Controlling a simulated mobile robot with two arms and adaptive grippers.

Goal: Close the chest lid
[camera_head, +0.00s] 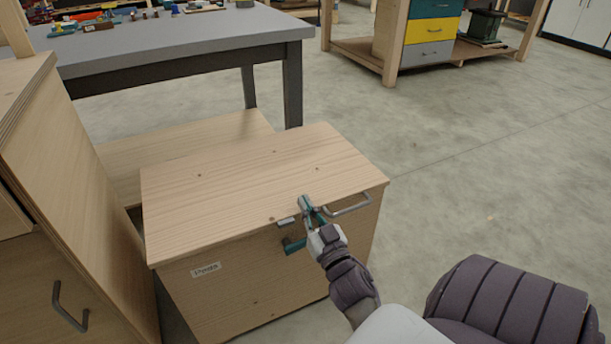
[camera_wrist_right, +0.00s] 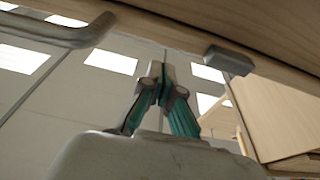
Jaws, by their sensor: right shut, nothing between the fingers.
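The wooden chest (camera_head: 225,290) stands on the floor, with a small label on its front. Its lid (camera_head: 245,185) lies flat over the box, and I see no clear gap below its edge. A grey bar handle (camera_head: 350,206) and a small grey catch (camera_head: 286,221) are at the lid's front edge. My right gripper (camera_head: 305,203) is shut and empty at this edge, between handle and catch; contact is unclear. The wrist view shows its closed fingertips (camera_wrist_right: 157,75) below the handle (camera_wrist_right: 60,32) and catch (camera_wrist_right: 229,61). My left gripper is out of view.
A wooden cabinet (camera_head: 70,190) stands close on the left. A grey-topped table (camera_head: 180,42) with small items is behind the chest. A rack with coloured drawers (camera_head: 430,32) is farther back. The concrete floor (camera_head: 480,150) on the right is clear.

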